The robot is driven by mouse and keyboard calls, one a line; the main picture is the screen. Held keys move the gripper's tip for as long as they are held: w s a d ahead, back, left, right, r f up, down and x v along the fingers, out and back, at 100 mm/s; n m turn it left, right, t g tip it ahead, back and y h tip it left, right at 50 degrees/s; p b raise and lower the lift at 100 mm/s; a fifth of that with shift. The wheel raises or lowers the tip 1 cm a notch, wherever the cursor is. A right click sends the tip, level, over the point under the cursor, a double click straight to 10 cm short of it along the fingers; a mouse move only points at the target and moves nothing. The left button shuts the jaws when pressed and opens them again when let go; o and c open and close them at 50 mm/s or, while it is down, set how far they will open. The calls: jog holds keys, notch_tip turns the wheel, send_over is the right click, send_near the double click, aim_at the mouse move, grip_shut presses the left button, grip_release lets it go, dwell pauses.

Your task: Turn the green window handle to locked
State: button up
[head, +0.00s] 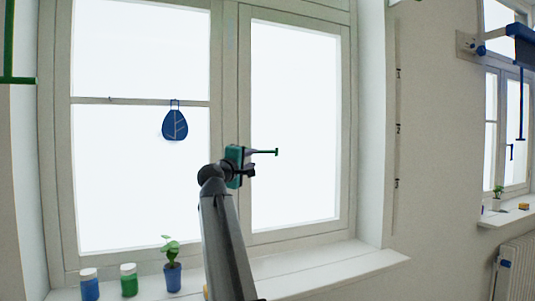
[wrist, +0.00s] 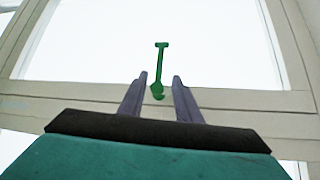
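The green window handle (head: 264,152) sticks out level to the right from the frame between the two window panes in the head view. In the wrist view the handle (wrist: 161,64) runs upward from its round base, with a short crossbar at its far end. My gripper (head: 249,163) is at the base end of the handle, and its teal body hides part of the frame there. In the wrist view my gripper (wrist: 160,79) has its two dark fingers apart, one on each side of the handle's base. A gap shows on both sides, so the fingers do not grip it.
A blue leaf ornament (head: 175,124) hangs in the left pane. A blue jar (head: 89,284), a green jar (head: 129,280) and a potted plant (head: 172,273) stand on the sill (head: 330,270).

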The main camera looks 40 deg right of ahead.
aim_at(267, 152)
jog(key=shift+d, duration=0.15)
jog(key=shift+p+x, duration=0.5)
jog(key=shift+x, duration=6.4)
jog(key=shift+s, duration=0.15)
jog(key=shift+c, duration=0.5)
grip_shut()
